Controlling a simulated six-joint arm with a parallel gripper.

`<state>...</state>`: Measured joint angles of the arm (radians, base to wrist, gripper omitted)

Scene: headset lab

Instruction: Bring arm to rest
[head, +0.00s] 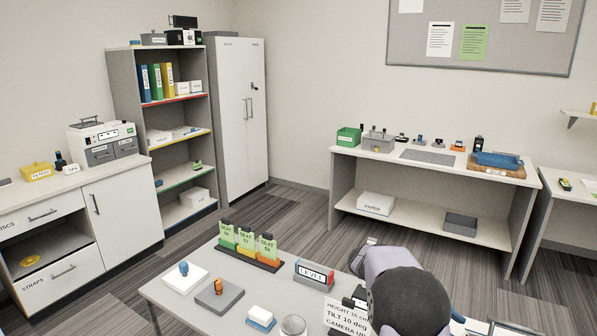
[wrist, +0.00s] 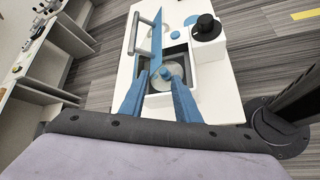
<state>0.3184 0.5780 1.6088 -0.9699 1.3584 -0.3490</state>
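My gripper (wrist: 155,76) shows in the wrist view as two blue fingers with a gap between them. It is open, and I see nothing clasped in it. Beyond the fingertips is a white fixture with a dark recess holding a round grey disc (wrist: 168,84); I cannot tell how far below the fingers it lies. In the head view my arm rises at the lower right over the near table (head: 190,309), and my fingers cannot be made out there.
The near table holds a seat-card rack (head: 248,248), a LEVEL block (head: 314,273), a white pad with a blue knob (head: 184,274), a grey block (head: 219,295) and a tilt sign (head: 345,317). A back bench (head: 425,161) and shelf unit (head: 126,91) stand beyond open floor.

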